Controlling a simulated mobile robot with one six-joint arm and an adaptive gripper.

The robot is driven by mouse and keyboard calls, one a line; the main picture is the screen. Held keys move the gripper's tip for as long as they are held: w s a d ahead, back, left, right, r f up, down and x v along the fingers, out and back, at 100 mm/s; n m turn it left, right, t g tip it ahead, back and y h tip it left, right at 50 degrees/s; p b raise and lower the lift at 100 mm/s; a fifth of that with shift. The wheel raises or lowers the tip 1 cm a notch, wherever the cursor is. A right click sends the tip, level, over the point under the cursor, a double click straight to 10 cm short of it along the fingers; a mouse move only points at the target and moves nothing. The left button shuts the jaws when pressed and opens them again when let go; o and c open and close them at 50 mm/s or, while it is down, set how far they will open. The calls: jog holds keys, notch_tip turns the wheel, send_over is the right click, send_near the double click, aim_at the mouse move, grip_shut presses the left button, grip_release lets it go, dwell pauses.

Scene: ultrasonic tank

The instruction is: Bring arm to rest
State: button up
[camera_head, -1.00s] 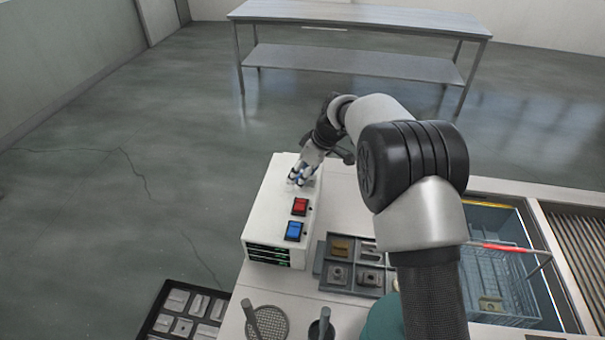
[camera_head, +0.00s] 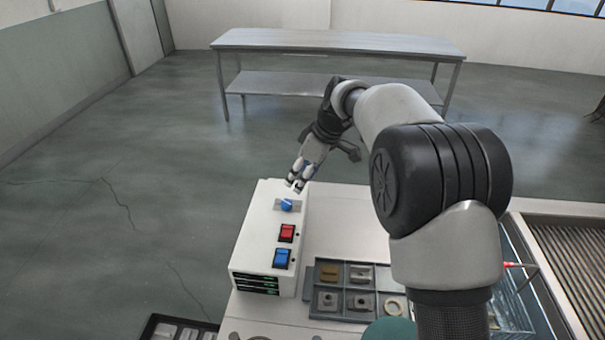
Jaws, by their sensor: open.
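My arm reaches up from the lower right and bends over the bench, with its end pointing down to the left. My gripper (camera_head: 297,187) is open and empty. In the picture it sits just beyond the blue knob (camera_head: 287,205) on the white control box (camera_head: 262,225), and a small gap shows between the fingertips and the knob. The box also has a red switch (camera_head: 287,232) and a blue switch (camera_head: 281,258) on its top.
A grey divided tray (camera_head: 312,292) with small metal parts stands right of the box. The tank (camera_head: 524,290) is partly hidden behind my arm, with a slatted area (camera_head: 570,255) beside it. A metal table (camera_head: 330,42) stands across open floor.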

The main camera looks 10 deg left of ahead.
jog(key=shift+r, duration=0.1)
jog(key=s+d+r+m+t+h, duration=0.1)
jog(key=s+d+r+m, duration=0.3)
jog(key=s+d+r, duration=0.35)
jog(key=s+d+r+m+t+h, duration=0.1)
jog(key=s+d+r+m, duration=0.3)
jog(key=s+d, duration=0.55)
jog(key=s+d+f+m, duration=0.1)
jog(key=s+d+m, duration=0.1)
jog(key=s, duration=0.4)
jog(key=s+d+f+m+h, duration=0.1)
jog(key=s+d+f+m, duration=0.1)
jog(key=s, duration=0.5)
jog(key=s+d+f+m+t+h, duration=0.1)
jog(key=s+d+m, duration=0.1)
jog(key=s+d, duration=0.2)
jog(key=s, duration=0.3)
jog(key=shift+s+d+f, duration=0.15)
jog(key=shift+d+f, duration=0.05)
jog(key=shift+d, duration=0.1)
